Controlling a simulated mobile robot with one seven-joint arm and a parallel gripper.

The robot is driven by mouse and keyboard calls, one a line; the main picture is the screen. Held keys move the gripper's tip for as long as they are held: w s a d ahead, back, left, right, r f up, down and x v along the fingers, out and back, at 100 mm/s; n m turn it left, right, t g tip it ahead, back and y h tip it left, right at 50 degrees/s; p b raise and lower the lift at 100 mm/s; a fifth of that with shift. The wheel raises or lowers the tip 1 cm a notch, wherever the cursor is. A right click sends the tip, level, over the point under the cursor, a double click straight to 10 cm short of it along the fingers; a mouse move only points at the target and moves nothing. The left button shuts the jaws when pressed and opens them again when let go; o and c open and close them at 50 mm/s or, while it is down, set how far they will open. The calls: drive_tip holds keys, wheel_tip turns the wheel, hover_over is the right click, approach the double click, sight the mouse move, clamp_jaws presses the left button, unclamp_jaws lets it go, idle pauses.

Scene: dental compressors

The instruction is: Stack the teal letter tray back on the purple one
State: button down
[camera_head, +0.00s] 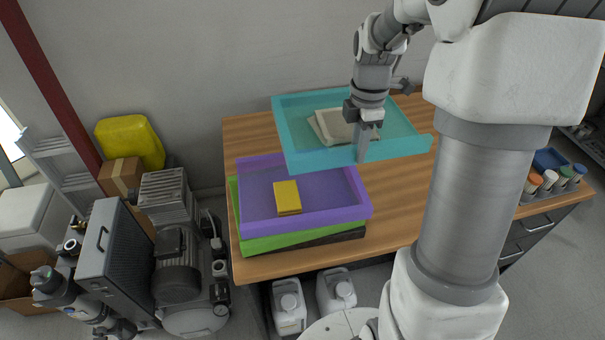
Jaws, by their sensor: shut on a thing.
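The teal letter tray (307,159) is in the middle of the head view, to the right of and partly behind the purple tray. It looks raised above the table and holds some beige, paper-like items (333,126). My gripper (362,145) is shut on the teal tray's front wall. The purple tray (257,218) sits on top of a green tray (262,243), with a yellow block (287,197) inside it. The teal tray's near left corner overlaps the purple tray's back right corner in the picture; I cannot tell the gap between them.
The wooden table (400,193) has bare room right of the stack. A dark item (335,236) lies low at the stack's front. A rack of capped tubes (548,188) stands at the far right. Compressor equipment (175,265) stands on the floor at left, and white jugs (288,305) below the front edge.

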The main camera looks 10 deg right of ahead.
drive_tip(key=shift+s+a+f+p, duration=0.3)
drive_tip(key=shift+s+a+f, duration=0.3)
drive_tip(key=shift+a+f, duration=1.25)
drive_tip(key=shift+s+a+f+p, duration=0.25)
drive_tip(key=shift+s+a+f, duration=0.35)
drive_tip(key=shift+a+f, duration=1.2)
drive_tip(key=shift+s+a+f+p, duration=0.3)
drive_tip(key=shift+s+a+f, duration=0.3)
drive_tip(key=shift+a+f, duration=1.25)
drive_tip(key=shift+f+b, duration=0.6)
drive_tip(key=shift+b, duration=0.05)
drive_tip(key=c, duration=0.7)
unclamp_jaws()
drive_tip(key=shift+r, duration=0.15)
